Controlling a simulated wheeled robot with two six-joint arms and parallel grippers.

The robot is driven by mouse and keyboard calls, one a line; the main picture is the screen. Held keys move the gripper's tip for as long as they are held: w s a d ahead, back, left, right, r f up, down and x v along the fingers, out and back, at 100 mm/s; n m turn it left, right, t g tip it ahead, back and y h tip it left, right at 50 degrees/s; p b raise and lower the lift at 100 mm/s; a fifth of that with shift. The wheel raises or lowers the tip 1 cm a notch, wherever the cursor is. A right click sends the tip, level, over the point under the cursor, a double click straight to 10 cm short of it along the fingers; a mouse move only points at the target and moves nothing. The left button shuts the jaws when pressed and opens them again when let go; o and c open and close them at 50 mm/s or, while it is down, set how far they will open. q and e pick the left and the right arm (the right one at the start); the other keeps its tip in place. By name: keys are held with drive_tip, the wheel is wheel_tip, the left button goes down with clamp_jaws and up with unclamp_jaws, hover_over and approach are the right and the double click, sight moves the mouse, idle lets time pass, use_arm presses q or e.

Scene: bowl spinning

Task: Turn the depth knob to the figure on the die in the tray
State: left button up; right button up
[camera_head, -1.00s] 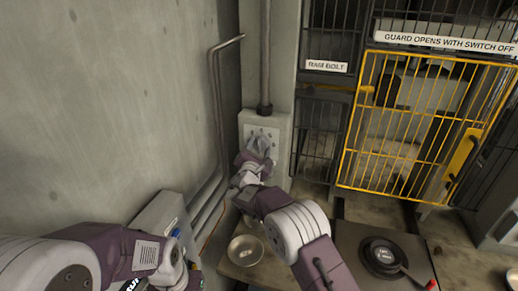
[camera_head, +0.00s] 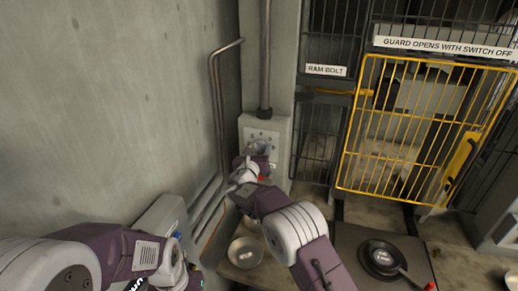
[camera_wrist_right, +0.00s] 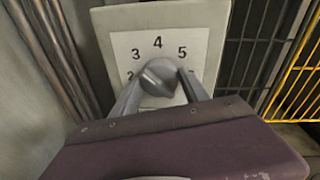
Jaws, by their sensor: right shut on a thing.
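The depth knob (camera_wrist_right: 158,77) is grey and round with a raised grip. It sits on a white plate (camera_wrist_right: 124,46) where 3, 4 and 5 read clearly and a 2 is partly hidden. My right gripper (camera_wrist_right: 159,88) has one finger on each side of the knob and is shut on it. In the head view my right gripper (camera_head: 258,150) is at the grey box on the wall. A round metal dish (camera_head: 245,252) lies below with a small pale thing in it; I cannot read a figure there. My left forearm shows, but its gripper does not.
A yellow barred guard (camera_head: 400,130) and dark cage bars stand at the right. A dark round pan (camera_head: 382,258) with a handle lies on a plate at the lower right. Pipes (camera_head: 218,110) run down the wall left of the grey box.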

drive_tip(key=n+p, duration=0.2)
drive_tip(key=n, duration=0.1)
drive_tip(key=n+p, duration=0.1)
drive_tip(key=n, duration=0.1)
drive_tip(key=shift+a+r+h+p, duration=0.1)
drive_tip(key=shift+r+h+p, duration=0.15)
drive_tip(key=shift+h+p, duration=0.15)
drive_tip(key=shift+f+n+g+h+p, duration=0.1)
drive_tip(key=shift+n+g+h+p, duration=0.25)
drive_tip(key=shift+n+p, duration=1)
drive_tip(key=shift+n, duration=0.35)
drive_tip(key=o, duration=1.4)
drive_tip(key=shift+c, duration=0.2)
drive_tip(key=shift+a+f+b, duration=0.1)
drive_tip(key=shift+b, duration=0.2)
